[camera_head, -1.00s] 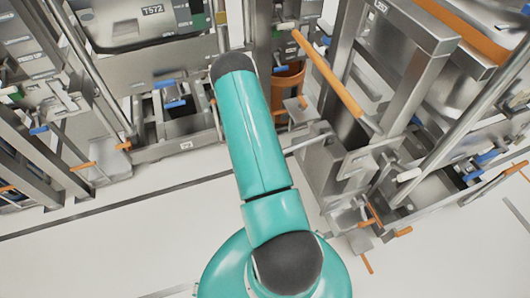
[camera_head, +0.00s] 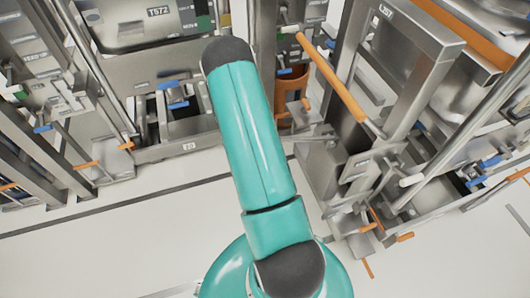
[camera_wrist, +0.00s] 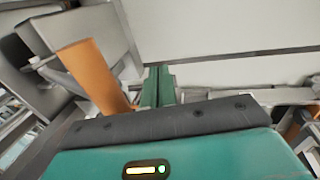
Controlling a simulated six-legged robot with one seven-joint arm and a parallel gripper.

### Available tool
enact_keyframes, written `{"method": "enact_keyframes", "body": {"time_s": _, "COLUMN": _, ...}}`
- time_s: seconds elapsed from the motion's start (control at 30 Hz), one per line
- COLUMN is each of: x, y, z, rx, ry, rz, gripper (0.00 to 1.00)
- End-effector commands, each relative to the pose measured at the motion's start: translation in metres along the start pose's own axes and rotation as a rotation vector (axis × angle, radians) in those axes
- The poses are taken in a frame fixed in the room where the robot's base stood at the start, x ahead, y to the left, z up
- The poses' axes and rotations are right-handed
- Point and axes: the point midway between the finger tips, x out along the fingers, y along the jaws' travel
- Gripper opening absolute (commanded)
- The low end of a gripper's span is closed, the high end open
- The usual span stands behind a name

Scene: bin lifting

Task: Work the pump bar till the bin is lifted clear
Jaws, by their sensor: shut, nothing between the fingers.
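A long orange bar (camera_head: 332,78) slants down to the right in the head view, its lower end at a grey metal machine (camera_head: 330,165). I take it for the pump bar. In the wrist view, an orange bar (camera_wrist: 95,75) stands left of my gripper (camera_wrist: 158,72), probably the same one. My gripper's green fingers are together, with nothing seen between them. Whether they touch the bar I cannot tell. In the head view my teal arm hides my gripper. A grey bin-like body marked T572 (camera_head: 125,28) is at the upper left. Which bin the bar lifts is not clear.
Another metal frame (camera_head: 440,50) stands at the right, with orange and blue handles low down. An orange cylinder (camera_head: 291,92) sits behind my arm. Metal rails and levers crowd the left. The pale floor (camera_head: 120,240) in front is clear.

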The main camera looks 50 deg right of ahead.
Motion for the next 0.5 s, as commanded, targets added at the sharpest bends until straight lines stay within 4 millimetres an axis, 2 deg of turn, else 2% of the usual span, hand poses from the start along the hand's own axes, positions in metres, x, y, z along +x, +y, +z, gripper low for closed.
{"method": "enact_keyframes", "body": {"time_s": 0.03, "x": -0.013, "y": -0.001, "z": -0.002, "rx": 0.000, "ry": 0.003, "rz": 0.000, "gripper": 0.00}}
{"method": "enact_keyframes", "body": {"time_s": 0.2, "x": -0.040, "y": -0.003, "z": -0.004, "rx": 0.000, "ry": -0.001, "rz": 0.000, "gripper": 0.00}}
{"method": "enact_keyframes", "body": {"time_s": 0.33, "x": -0.052, "y": -0.004, "z": -0.004, "rx": 0.000, "ry": -0.003, "rz": 0.001, "gripper": 0.00}}
{"method": "enact_keyframes", "body": {"time_s": 0.5, "x": -0.056, "y": -0.004, "z": -0.003, "rx": 0.000, "ry": -0.004, "rz": 0.001, "gripper": 0.00}}
